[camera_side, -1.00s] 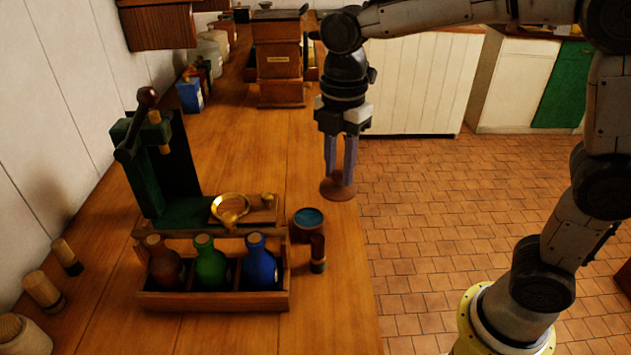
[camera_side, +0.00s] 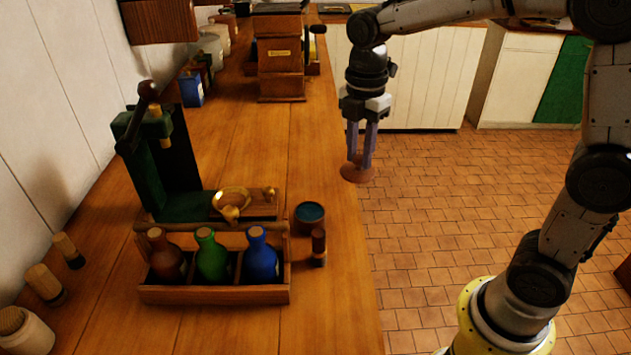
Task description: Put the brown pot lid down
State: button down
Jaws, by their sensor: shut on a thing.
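The brown pot lid (camera_side: 357,174) is a small round reddish-brown disc. My gripper (camera_side: 359,164) points down and is shut on it from above. The lid hangs in the air and shows against the counter's right edge and the tiled floor behind. How high it is above the counter I cannot tell. The fingers hide the part of the lid that they grip. A small round brown pot (camera_side: 309,217) with blue contents stands uncovered on the counter, nearer the camera and left of the lid.
A wooden rack (camera_side: 214,296) holds brown, green and blue bottles. A green press (camera_side: 148,160) stands behind it. A dark stopper-like piece (camera_side: 318,247) stands beside the pot. A wooden grinder box (camera_side: 280,70) is farther back. The counter (camera_side: 255,140) between press and grinder is clear.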

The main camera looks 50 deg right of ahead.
jog(key=w+f, duration=0.2)
jog(key=w, duration=0.1)
jog(key=w+f, duration=0.5)
jog(key=w, duration=0.2)
jog(key=shift+a+f, duration=0.15)
jog(key=shift+a, duration=0.05)
jog(key=shift+w+f, duration=0.55)
jog(key=shift+f, duration=0.1)
jog(key=shift+w+f, duration=0.1)
jog(key=shift+f, duration=1.45)
jog(key=shift+f, duration=0.1)
jog(key=c, duration=0.6)
grip_release()
jog(key=shift+c, duration=0.2)
